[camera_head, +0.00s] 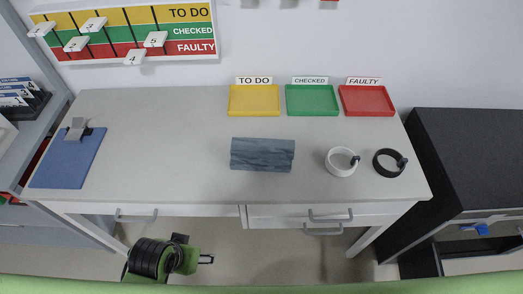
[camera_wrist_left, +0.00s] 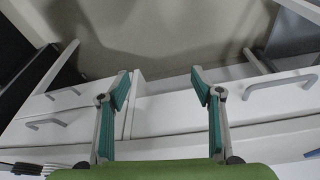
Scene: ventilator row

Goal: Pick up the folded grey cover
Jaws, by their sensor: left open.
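The folded grey cover (camera_head: 262,154) lies flat on the white table (camera_head: 180,170), right of its middle, in the head view. It is blue-grey with a creased surface. My left gripper (camera_head: 206,259) is low in front of the table, below the level of the tabletop, well apart from the cover. In the left wrist view the same gripper (camera_wrist_left: 160,88) has its two teal-padded fingers spread wide with nothing between them. The cover does not show in the wrist view. My right gripper is in neither view.
Yellow (camera_head: 254,100), green (camera_head: 312,100) and red (camera_head: 367,100) trays line the table's back. A white ring (camera_head: 341,162) and a black ring (camera_head: 389,163) lie right of the cover. A blue clipboard (camera_head: 66,160) lies at the left. Drawers (camera_head: 330,212) are under the front edge.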

